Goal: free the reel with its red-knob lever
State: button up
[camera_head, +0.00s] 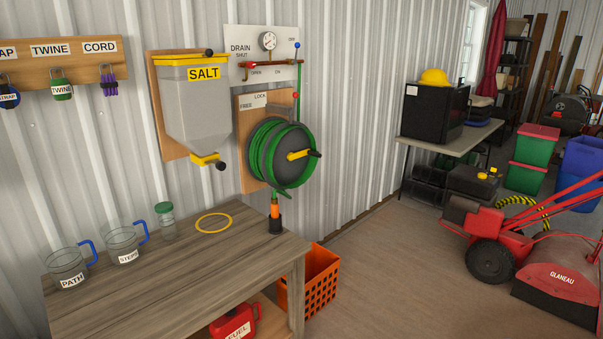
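The hose reel (298,174) hangs on a wooden board on the corrugated wall, wound with green hose (258,155). A yellow crank with a dark grip (300,155) sticks out from its face. Above the reel, a white label (253,101) reads LOCK at the upper right and FREE at the lower left. A small red knob (295,95) shows just right of this label, near the LOCK side. Its lever arm is too small to make out clearly. My gripper is not in view.
Above the reel is a DRAIN panel (233,38) with a gauge, red handle and blue-knobbed lever. A SALT hopper (195,110) hangs left. A wooden bench (170,285) with jugs stands below, an orange crate (322,275) beside it. Floor (400,270) right of it is open.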

aim_at(295, 95)
jog(key=i+l, duration=0.2)
jog(key=i, duration=0.35)
jog(key=i+l+z, duration=0.1)
jog(key=i, duration=0.4)
jog(key=i+l, duration=0.2)
jog(key=i, duration=0.35)
